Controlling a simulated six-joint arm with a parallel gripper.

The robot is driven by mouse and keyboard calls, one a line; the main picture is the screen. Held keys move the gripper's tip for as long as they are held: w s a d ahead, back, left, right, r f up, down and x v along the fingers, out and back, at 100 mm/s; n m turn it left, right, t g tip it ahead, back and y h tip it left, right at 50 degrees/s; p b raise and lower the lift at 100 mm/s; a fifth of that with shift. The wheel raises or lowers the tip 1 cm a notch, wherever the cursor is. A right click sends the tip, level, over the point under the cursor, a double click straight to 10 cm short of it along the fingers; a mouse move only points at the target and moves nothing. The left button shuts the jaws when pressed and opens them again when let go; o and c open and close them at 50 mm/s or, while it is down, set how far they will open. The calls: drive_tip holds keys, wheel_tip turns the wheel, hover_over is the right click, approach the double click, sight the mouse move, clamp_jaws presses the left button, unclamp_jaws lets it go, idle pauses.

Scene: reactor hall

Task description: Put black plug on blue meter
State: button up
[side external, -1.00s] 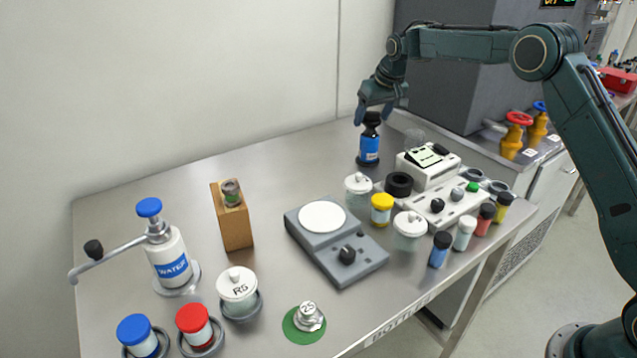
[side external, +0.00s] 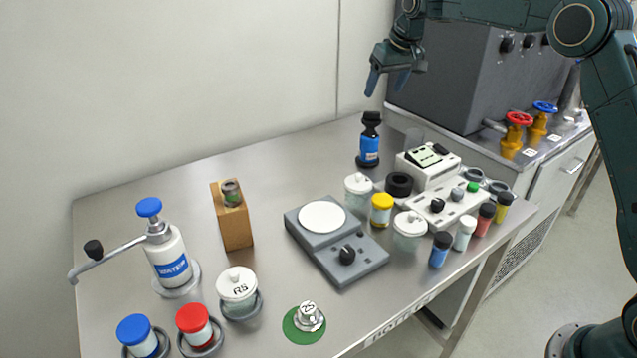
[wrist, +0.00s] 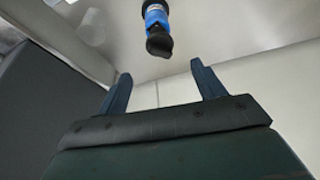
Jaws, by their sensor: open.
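The blue meter (side external: 369,149) is a small upright blue cylinder with a white label and a dark base, at the back of the steel table. The black plug (side external: 371,119) sits on top of it, upright. Both also show in the wrist view, the meter (wrist: 154,14) at the top edge and the plug (wrist: 159,42) below it, beyond my fingertips. My gripper (side external: 388,92) is open and empty, above the plug and slightly to its right, apart from it. In the wrist view its two fingers (wrist: 158,80) are spread with nothing between them.
A clear cup (side external: 414,138), a white device (side external: 428,165) and several jars and vials stand right of the meter. A grey scale (side external: 335,245) is in the middle of the table.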

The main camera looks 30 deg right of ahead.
drive_tip(key=shift+s, duration=0.1)
idle(0.3)
drive_tip(key=s+a+r, duration=0.2)
drive_tip(key=s+r, duration=0.1)
drive_tip(key=s, duration=0.4)
drive_tip(key=s+a+r, duration=0.2)
drive_tip(key=s+r, duration=0.1)
drive_tip(key=s, duration=0.4)
drive_tip(key=s+a+r, duration=0.3)
drive_tip(key=s, duration=0.4)
drive_tip(key=s+f, duration=0.2)
drive_tip(key=s, duration=0.5)
drive_tip(key=s+a+f, duration=0.1)
drive_tip(key=s+f, duration=0.2)
drive_tip(key=s, duration=0.5)
drive_tip(key=s+a+f+n+t, duration=0.1)
drive_tip(key=s+f, duration=0.2)
drive_tip(key=s, duration=0.5)
drive_tip(key=shift+s+a+f+y, duration=0.25)
drive_tip(key=shift+y, duration=0.05)
